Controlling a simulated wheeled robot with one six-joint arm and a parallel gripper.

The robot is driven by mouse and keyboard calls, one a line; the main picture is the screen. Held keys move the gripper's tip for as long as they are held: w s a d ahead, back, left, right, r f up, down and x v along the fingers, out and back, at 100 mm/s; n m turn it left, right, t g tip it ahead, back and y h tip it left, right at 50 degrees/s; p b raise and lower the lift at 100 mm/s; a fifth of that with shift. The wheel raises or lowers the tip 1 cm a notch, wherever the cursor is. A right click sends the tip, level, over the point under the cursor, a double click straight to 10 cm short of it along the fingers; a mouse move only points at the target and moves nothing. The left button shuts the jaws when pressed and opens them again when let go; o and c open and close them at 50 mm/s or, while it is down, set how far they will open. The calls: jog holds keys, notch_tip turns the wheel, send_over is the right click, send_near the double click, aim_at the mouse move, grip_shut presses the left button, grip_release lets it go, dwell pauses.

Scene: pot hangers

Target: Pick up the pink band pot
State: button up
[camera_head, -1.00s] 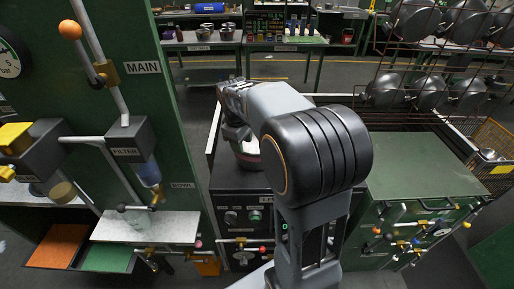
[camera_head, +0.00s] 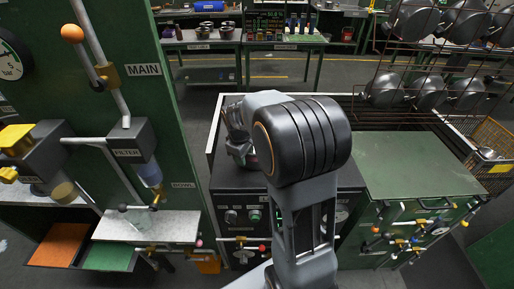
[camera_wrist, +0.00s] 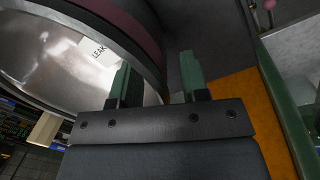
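A steel pot (camera_wrist: 60,50) with a dull pink band (camera_wrist: 125,25) and a LEAK label fills the upper left of the wrist view. In the head view only a sliver of it shows beside my wrist, mostly hidden by my arm. My gripper (camera_wrist: 156,76) is open, with its two green fingers apart. The left finger overlaps the pot's silver surface; the right finger lies just past the pot's dark edge. I cannot tell whether the fingers touch the pot. In the head view the gripper (camera_head: 240,150) is over the left of the black control unit.
A green panel (camera_head: 130,100) with pipes, a filter and a lever stands close on the left. A green-topped cabinet (camera_head: 415,165) is on the right, with dark pots (camera_head: 385,90) on a wire rack behind it. Tables stand at the back.

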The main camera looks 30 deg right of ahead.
grip_shut()
dwell(1.2)
